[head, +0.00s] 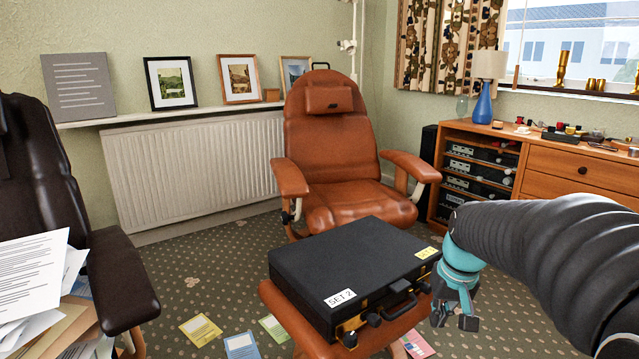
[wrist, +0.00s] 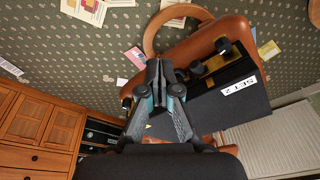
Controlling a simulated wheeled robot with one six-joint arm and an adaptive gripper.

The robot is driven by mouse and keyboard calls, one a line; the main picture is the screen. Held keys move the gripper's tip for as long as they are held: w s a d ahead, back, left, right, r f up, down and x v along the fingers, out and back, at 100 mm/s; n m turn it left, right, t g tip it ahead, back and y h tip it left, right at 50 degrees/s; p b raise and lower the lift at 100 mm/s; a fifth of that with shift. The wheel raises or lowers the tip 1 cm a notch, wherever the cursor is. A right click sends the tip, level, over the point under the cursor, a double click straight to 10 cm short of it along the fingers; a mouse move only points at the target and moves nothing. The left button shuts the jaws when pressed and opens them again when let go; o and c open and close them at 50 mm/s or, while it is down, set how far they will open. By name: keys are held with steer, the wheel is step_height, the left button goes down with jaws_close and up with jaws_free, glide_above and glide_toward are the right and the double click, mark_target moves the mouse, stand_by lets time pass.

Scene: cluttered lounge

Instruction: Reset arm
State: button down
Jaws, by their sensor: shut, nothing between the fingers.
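My gripper (head: 457,308) hangs at the end of my dark, ribbed arm on the right of the head view. It is just right of a black case (head: 350,262) lying flat on a brown leather footstool (head: 283,303). In the wrist view the fingers of my gripper (wrist: 160,88) are together with nothing between them. The case also shows there (wrist: 225,115), with its "SET 2" label and its latches. The gripper appears apart from the case, though the exact gap is hard to tell.
A brown leather armchair (head: 340,150) stands behind the footstool. A wooden cabinet (head: 560,170) with a blue lamp (head: 483,103) is at the right. A dark chair (head: 70,200) holding loose papers (head: 35,280) is at the left. Several cards, including a yellow one (head: 200,329), lie on the carpet.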

steer(key=s+a+r+t+p, duration=0.1)
steer(key=s+a+r, duration=0.2)
steer(key=s, duration=0.6)
steer(key=s+a+r+t+p, duration=0.2)
steer(key=s+a+r, duration=0.1)
steer(key=s, duration=0.7)
steer(key=shift+s+a+n, duration=0.25)
steer(key=shift+a+n, duration=0.15)
steer(key=shift+a, duration=0.2)
steer(key=shift+r, duration=0.1)
